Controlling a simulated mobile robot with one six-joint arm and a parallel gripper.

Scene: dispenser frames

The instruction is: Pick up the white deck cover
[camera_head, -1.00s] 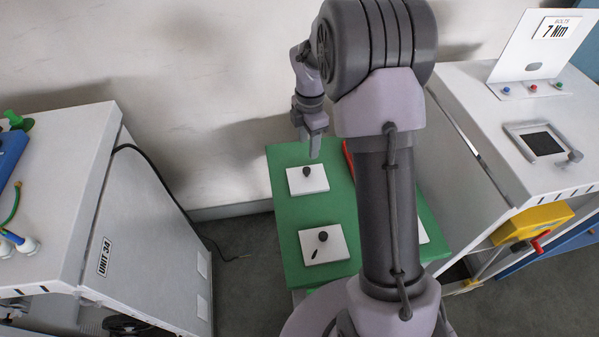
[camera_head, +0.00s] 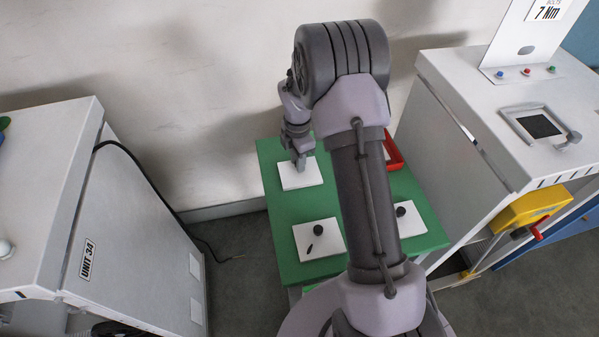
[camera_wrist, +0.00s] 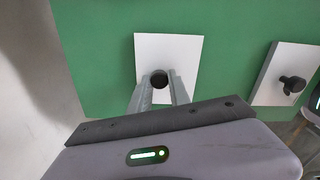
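Several white plates with black knobs lie on the green tabletop; I cannot tell which is meant by the deck cover. My gripper (camera_head: 300,166) is at the far-left white plate (camera_head: 305,181). In the wrist view, that plate (camera_wrist: 186,50) lies flat, and my gripper (camera_wrist: 158,78) is open with one finger on each side of its black knob (camera_wrist: 159,79). Contact with the knob is not clear. A front-left plate (camera_head: 306,248) has a knob and a small dark mark. A right plate (camera_head: 405,223) is partly behind my arm; a plate also shows at the wrist view's right (camera_wrist: 277,78).
A red tray (camera_head: 396,158) sits at the back right of the green tabletop (camera_head: 277,215), partly behind my arm. A white cabinet labelled UNIT 34 (camera_head: 135,230) stands left with a loose black cable. Another white cabinet (camera_head: 465,125) stands right. A wall is behind.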

